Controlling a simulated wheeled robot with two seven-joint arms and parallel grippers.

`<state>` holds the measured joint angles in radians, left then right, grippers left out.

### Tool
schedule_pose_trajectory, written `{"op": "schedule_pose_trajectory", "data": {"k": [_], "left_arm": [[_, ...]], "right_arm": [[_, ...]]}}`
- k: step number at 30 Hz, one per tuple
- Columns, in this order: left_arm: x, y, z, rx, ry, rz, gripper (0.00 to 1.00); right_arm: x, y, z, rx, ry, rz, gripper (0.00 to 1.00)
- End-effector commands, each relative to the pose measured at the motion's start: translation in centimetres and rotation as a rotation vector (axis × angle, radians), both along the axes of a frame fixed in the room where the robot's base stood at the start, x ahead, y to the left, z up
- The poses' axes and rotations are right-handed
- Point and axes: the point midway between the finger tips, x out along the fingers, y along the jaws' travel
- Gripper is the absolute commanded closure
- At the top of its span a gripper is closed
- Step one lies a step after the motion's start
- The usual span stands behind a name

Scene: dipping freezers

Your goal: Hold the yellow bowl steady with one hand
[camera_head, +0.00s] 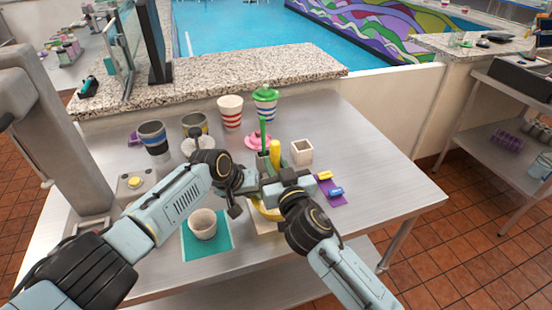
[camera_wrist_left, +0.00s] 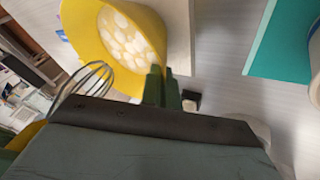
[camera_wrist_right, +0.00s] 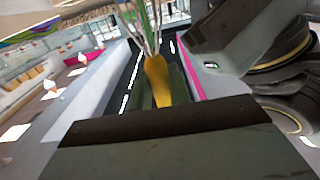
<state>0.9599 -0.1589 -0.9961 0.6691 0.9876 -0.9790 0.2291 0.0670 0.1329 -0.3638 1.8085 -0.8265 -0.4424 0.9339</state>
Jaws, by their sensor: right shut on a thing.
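The yellow bowl (camera_head: 267,212) is mostly hidden behind my arms in the head view. In the left wrist view the bowl (camera_wrist_left: 91,38) holds white rounded contents, and its rim is by my left fingertips. My left gripper (camera_wrist_left: 163,82) has its fingers close together at the bowl's edge; whether they pinch the wall is unclear. My right gripper (camera_wrist_right: 158,88) is shut on the yellow handle of a whisk (camera_wrist_right: 157,75). The whisk's wire loops (camera_wrist_left: 84,84) show beside the bowl in the left wrist view. The handle (camera_head: 275,152) stands upright in the head view.
A beige cup (camera_head: 203,224) stands on a teal mat (camera_head: 190,247) at the front. A purple mat (camera_head: 325,182) with small packets lies right. The table's right side is clear.

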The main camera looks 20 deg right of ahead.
Motion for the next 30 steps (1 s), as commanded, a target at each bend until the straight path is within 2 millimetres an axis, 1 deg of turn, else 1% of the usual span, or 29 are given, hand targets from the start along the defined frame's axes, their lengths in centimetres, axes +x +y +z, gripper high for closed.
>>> {"op": "schedule_pose_trajectory", "data": {"k": [3, 13, 18, 24, 30], "left_arm": [[0.0, 0.1, -0.1, 0.001, 0.001, 0.000, 1.00], [0.0, 0.1, -0.1, 0.001, 0.001, 0.000, 1.00], [0.0, 0.1, -0.1, 0.001, 0.001, 0.000, 1.00], [0.0, 0.1, -0.1, 0.001, 0.001, 0.000, 1.00], [0.0, 0.1, -0.1, 0.001, 0.001, 0.000, 1.00]], "right_arm": [[0.0, 0.0, -1.1, 0.003, 0.003, -0.001, 1.00], [-0.1, 0.0, -3.8, 0.003, 0.005, 0.000, 1.00], [0.0, 0.0, -4.8, 0.002, 0.001, -0.002, 1.00], [0.0, 0.0, -5.6, 0.002, 0.002, 0.000, 1.00], [-0.1, 0.0, -5.9, 0.000, 0.002, 0.001, 1.00]]}}
